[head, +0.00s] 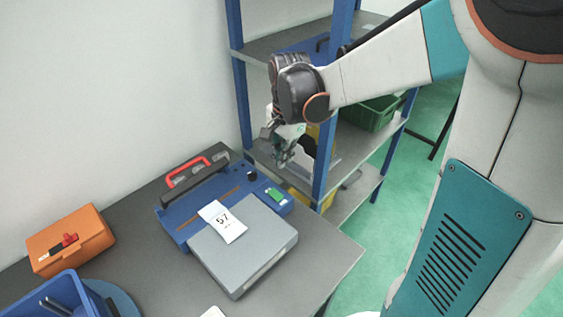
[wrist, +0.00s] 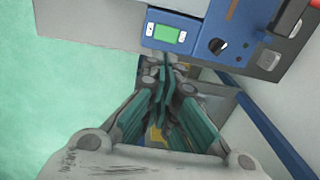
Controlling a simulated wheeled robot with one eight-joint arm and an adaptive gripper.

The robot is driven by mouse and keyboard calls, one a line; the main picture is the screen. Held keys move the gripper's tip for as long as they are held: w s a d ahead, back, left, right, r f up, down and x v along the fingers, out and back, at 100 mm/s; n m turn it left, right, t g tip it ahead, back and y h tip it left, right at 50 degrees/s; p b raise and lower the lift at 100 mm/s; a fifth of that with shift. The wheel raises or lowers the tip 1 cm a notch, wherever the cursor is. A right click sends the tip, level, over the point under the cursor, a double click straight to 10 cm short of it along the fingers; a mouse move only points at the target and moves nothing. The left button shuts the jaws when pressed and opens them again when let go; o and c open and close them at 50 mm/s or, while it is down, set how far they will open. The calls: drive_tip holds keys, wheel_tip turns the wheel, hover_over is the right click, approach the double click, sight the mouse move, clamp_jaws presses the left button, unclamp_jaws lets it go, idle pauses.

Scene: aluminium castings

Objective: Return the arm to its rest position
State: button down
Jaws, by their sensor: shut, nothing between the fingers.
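My gripper (head: 284,154) hangs in the upper middle of the head view, above the back right of the table and in front of the shelf unit. Its fingers point down and are shut with nothing between them. In the wrist view my gripper (wrist: 164,75) shows its fingers closed together, near the edge of the blue device. My arm reaches in from the upper right of the head view, bent at the wrist. The fingers look apart from the table and the device.
The dark table (head: 150,275) holds a blue device (head: 176,215) with a grey plate (head: 245,250) and a label marked 57 (head: 222,222). An orange box (head: 70,242) and blue bin (head: 62,300) stand left. A blue-posted shelf (head: 325,165) with a green crate (head: 372,113) stands behind.

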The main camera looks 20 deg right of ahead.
drive_tip(key=shift+r, duration=0.3)
idle(0.4)
drive_tip(key=s+a+r+n+t+b, duration=0.1)
drive_tip(key=s+r+n+t+b, duration=0.1)
drive_tip(key=s+n, duration=0.4)
drive_tip(key=s+a+r+n+t+b, duration=0.1)
drive_tip(key=s+a+n+t+b, duration=0.1)
drive_tip(key=s+n+t, duration=0.2)
drive_tip(key=s+n, duration=0.3)
drive_tip(key=s, duration=0.2)
drive_tip(key=shift+s+a+r+t, duration=0.3)
drive_tip(key=shift+s+r, duration=0.05)
drive_tip(key=shift+w, duration=0.1)
